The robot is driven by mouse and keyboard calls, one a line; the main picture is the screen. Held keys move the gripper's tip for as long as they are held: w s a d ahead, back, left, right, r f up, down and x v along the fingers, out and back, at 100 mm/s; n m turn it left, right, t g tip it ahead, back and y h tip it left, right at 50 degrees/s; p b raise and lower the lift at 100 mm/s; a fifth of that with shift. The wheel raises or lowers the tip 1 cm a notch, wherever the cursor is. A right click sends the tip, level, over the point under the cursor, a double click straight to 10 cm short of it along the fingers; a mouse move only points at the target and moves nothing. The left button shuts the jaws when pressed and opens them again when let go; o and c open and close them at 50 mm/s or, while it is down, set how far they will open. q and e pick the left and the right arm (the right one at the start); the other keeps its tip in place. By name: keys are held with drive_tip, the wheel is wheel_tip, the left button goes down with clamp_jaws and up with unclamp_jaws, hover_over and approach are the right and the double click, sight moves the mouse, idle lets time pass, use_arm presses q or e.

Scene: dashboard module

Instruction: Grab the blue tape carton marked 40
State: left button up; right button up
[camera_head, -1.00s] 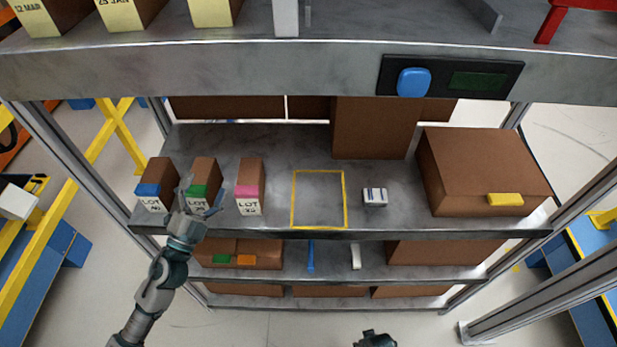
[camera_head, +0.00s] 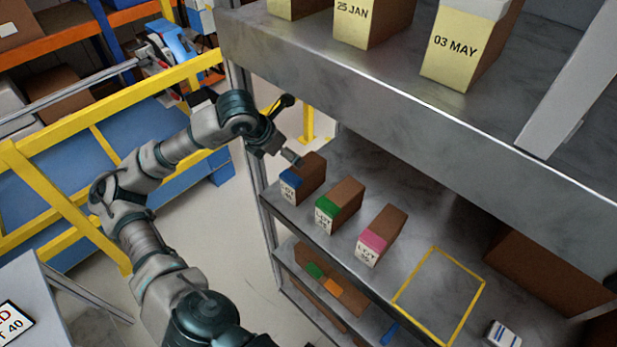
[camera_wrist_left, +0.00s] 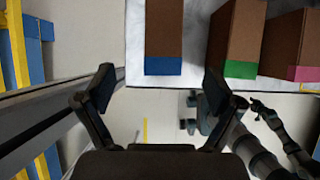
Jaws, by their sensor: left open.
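The brown carton with blue tape (camera_head: 291,183) stands at the left end of the middle shelf, and its white label looks marked 40. In the left wrist view the carton (camera_wrist_left: 163,38) lies ahead, its blue band facing the gap between my fingers. My left gripper (camera_head: 290,130) is open and empty, at the shelf's left end, close to the carton with one finger near its top. In the wrist view the open fingers (camera_wrist_left: 158,86) are spread wider than the carton, which is not between them.
A green-taped carton (camera_head: 339,204) and a pink-taped carton (camera_head: 381,235) stand to the right on the same shelf. A yellow outlined square (camera_head: 437,296) is empty. A shelf post (camera_wrist_left: 55,105) stands left of my gripper. The upper shelf (camera_head: 400,90) overhangs.

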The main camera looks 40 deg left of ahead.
sight(303, 167)
use_arm(q)
drive_tip(key=x, duration=0.8)
drive_tip(key=shift+w+d+f, duration=0.3)
drive_tip(key=shift+w+f, duration=0.2)
drive_tip(key=shift+f, duration=0.3)
drive_tip(key=x, duration=0.3)
drive_tip(key=shift+w+f+p, duration=0.2)
drive_tip(key=shift+f+p, duration=0.1)
drive_tip(key=shift+f, duration=0.05)
drive_tip(key=shift+w+f, duration=0.25)
drive_tip(key=shift+f, duration=0.15)
use_arm(e)
drive_tip(key=shift+s+d+f, duration=0.15)
drive_tip(key=shift+s+f, duration=0.1)
drive_tip(key=shift+s, duration=0.35)
use_arm(q)
drive_tip(key=shift+f+b, duration=0.2)
drive_tip(key=shift+b, duration=0.2)
use_arm(e)
drive_tip(key=shift+f, duration=0.4)
use_arm(q)
drive_tip(key=c, duration=1.6)
